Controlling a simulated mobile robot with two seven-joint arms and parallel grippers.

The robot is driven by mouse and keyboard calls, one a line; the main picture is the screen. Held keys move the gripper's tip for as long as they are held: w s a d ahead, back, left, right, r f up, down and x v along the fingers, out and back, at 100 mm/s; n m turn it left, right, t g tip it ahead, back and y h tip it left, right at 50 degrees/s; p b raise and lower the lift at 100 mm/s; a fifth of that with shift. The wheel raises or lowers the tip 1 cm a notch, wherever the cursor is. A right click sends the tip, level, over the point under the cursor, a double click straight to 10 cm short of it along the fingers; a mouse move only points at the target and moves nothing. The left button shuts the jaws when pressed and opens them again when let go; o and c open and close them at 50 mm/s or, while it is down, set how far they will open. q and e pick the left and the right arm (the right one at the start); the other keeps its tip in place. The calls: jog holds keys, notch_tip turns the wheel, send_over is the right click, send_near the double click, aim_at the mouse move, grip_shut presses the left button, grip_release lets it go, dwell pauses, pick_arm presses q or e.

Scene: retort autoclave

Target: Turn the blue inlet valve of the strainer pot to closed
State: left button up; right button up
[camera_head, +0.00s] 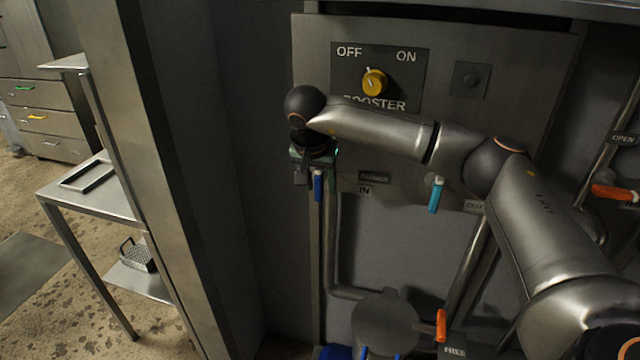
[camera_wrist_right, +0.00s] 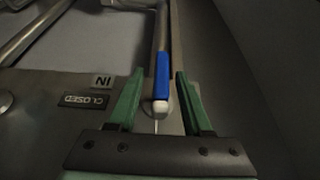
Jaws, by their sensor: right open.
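The blue inlet valve handle (camera_head: 318,188) hangs straight down, in line with its vertical pipe, left of the IN label (camera_head: 365,190). My right gripper (camera_head: 316,165) is just above it, partly hidden by its own wrist. In the right wrist view, the blue handle (camera_wrist_right: 162,78) with its pale end lies between the two green fingers of the open gripper (camera_wrist_right: 158,88). A gap shows on both sides. A CLOSED plate (camera_wrist_right: 83,101) is beside it. The strainer pot (camera_head: 385,325) is below, at the bottom of the head view. My left gripper is out of view.
A light-blue handle (camera_head: 436,194) and orange handles (camera_head: 441,325) are to the right. The yellow booster knob (camera_head: 375,82) is above on the panel. A steel post (camera_head: 150,170) and a side table (camera_head: 95,195) stand at left. My right arm crosses the panel.

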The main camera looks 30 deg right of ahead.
jog(key=shift+f, duration=0.1)
jog(key=shift+c, duration=0.3)
grip_shut()
